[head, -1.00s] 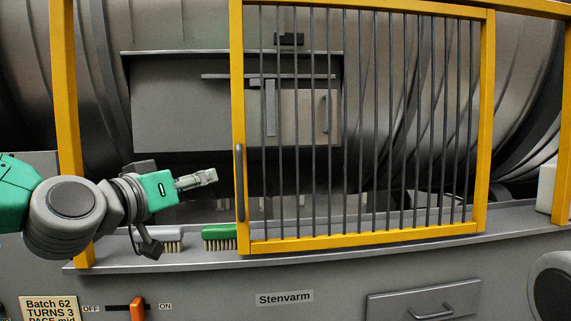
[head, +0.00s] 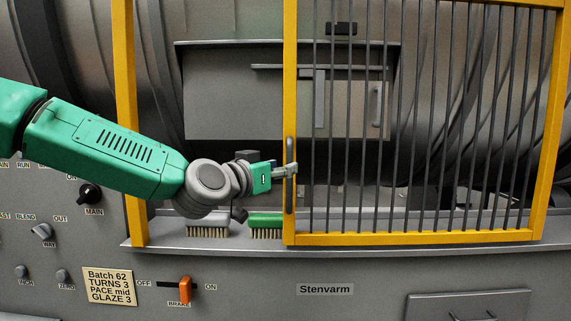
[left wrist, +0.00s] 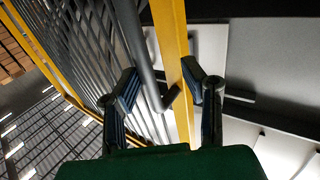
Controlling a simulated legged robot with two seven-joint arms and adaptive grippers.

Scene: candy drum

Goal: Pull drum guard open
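The drum guard (head: 400,238) is a yellow frame with upright dark bars in front of the grey drum. Its grey upright handle (head: 290,185) is on the left post. My left gripper (head: 292,170) is at this handle, near its upper half. In the left wrist view, the open fingers of my left gripper (left wrist: 160,86) stand on either side of the handle (left wrist: 147,66) and the yellow post (left wrist: 171,40). A gap shows between the fingers and the handle; contact cannot be told. My right gripper is not in view.
A grey brush (head: 207,219) and a green brush (head: 266,220) rest on the ledge (head: 340,247) below my left gripper. A fixed yellow post (head: 127,120) stands at left. The panel below carries an orange brake switch (head: 185,289) and a drawer (head: 470,303).

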